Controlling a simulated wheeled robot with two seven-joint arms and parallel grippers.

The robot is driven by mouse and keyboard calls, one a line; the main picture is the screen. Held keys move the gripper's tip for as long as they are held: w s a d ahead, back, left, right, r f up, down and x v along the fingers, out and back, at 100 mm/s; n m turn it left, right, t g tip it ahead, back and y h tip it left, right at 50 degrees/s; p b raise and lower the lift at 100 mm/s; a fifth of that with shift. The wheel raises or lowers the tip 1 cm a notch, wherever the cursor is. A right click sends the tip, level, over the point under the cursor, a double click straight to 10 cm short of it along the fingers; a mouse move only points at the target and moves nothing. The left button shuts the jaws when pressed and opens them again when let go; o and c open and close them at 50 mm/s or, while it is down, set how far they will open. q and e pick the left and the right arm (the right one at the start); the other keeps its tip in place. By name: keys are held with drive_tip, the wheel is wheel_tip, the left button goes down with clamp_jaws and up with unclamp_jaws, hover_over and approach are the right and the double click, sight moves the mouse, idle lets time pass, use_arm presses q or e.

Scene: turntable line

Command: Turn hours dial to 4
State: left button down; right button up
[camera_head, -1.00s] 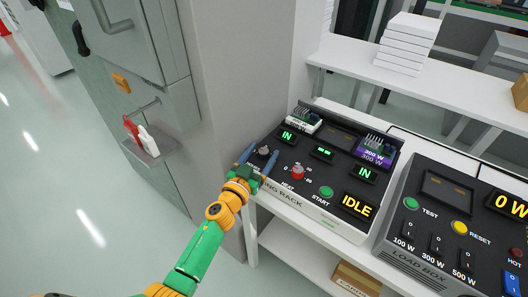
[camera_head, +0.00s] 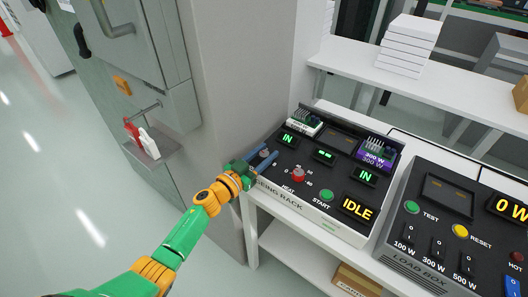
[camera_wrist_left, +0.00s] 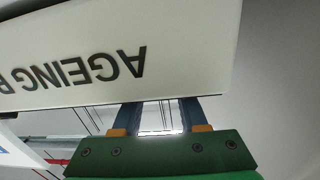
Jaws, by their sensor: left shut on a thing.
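The ageing rack (camera_head: 300,200) is a black-topped panel with a white front, on a bench. The small grey hours dial (camera_head: 264,153) sits at its left end, mostly hidden by my fingers. My left gripper (camera_head: 271,151) reaches over the front edge with its two blue fingers on either side of this dial, shut on it. The dial's scale and pointer cannot be read. In the left wrist view, the fingers (camera_wrist_left: 161,112) pass behind the white front panel (camera_wrist_left: 120,60) with upside-down lettering, so the tips are hidden. My right gripper is not in view.
A red heat dial (camera_head: 298,174) and a green start button (camera_head: 327,195) are close to the right of my fingers. An amber display (camera_head: 356,208) reads IDLE. The load box (camera_head: 436,225) stands at the right. A grey pillar (camera_head: 240,90) rises at the left.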

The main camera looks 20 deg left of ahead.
sight(260, 157)
use_arm(q)
drive_tip(key=shift+a+f+m+g+h+b, duration=0.1)
drive_tip(key=shift+f+m+g+h+b, duration=0.1)
drive_tip(key=shift+m+g+h+b, duration=0.5)
drive_tip(key=shift+r+h, duration=0.15)
drive_tip(key=shift+h, duration=0.55)
drive_tip(key=shift+c, duration=2.2)
unclamp_jaws()
drive_tip(key=shift+w, duration=0.1)
drive_tip(key=p+v, duration=0.1)
drive_tip(key=v, duration=0.6)
drive_tip(key=shift+p, duration=0.3)
